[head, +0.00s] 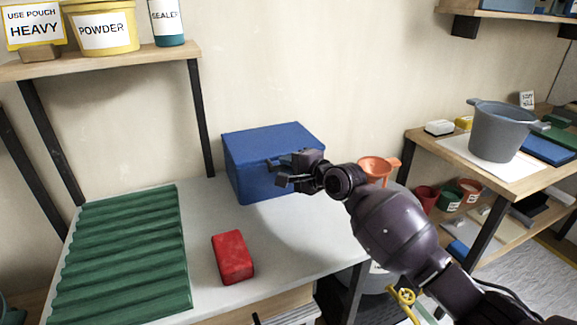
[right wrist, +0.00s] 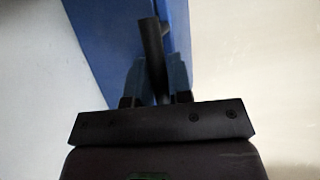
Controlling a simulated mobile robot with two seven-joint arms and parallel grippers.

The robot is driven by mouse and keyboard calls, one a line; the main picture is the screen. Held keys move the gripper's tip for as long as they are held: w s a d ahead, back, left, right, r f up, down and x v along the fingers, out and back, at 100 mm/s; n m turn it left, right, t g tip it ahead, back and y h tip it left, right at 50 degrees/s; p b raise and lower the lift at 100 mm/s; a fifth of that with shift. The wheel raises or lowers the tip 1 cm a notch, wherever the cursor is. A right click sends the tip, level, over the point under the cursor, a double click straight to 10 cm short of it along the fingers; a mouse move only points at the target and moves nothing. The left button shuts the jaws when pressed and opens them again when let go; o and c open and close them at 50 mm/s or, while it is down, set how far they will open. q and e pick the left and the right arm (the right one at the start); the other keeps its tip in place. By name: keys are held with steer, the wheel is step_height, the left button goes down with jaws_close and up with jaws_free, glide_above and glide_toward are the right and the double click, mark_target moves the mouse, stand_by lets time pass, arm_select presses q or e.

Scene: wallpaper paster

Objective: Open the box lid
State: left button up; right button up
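The blue box (head: 258,155) stands at the back of the grey table, against the wall, with its lid down. My right gripper (head: 279,172) is at the front face of the box, with its two fingers apart. In the right wrist view, a dark bar-shaped handle (right wrist: 151,48) stands out from the blue box (right wrist: 105,35). The fingers of my right gripper (right wrist: 157,70) lie on either side of this handle; firm contact cannot be made out. My left gripper is not in view.
A red block (head: 232,257) and a green corrugated panel (head: 120,255) lie on the table (head: 205,205). An orange funnel-like item (head: 377,168) is just behind my right arm. A shelf (head: 110,65) with tubs overhangs the left. The table between panel and box is clear.

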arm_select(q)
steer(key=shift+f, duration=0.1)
arm_select(e)
jaws_close()
steer(key=shift+r, duration=0.1)
steer(key=shift+r+p, duration=0.45)
steer(key=shift+r, duration=0.15)
steer(key=shift+r+p, duration=0.3)
steer(key=shift+r, duration=0.05)
steer(key=shift+m+g+h, duration=0.4)
steer(key=shift+g+h, duration=0.2)
steer(key=shift+g, duration=0.3)
steer(key=r+p, duration=0.2)
steer(key=r, duration=0.1)
steer(key=r+p, duration=0.2)
steer(key=shift+w+a+r, duration=0.2)
steer(key=shift+w, duration=0.15)
arm_select(q)
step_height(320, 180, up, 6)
steer(key=p, duration=0.2)
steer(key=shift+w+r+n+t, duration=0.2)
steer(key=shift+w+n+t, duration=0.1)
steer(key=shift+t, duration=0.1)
arm_select(e)
steer(key=w+a+r+g+h, duration=0.1)
steer(key=w+r+g, duration=0.1)
steer(key=r, duration=0.4)
steer(key=shift+w+m+g, duration=0.4)
steer(key=shift+w, duration=0.4)
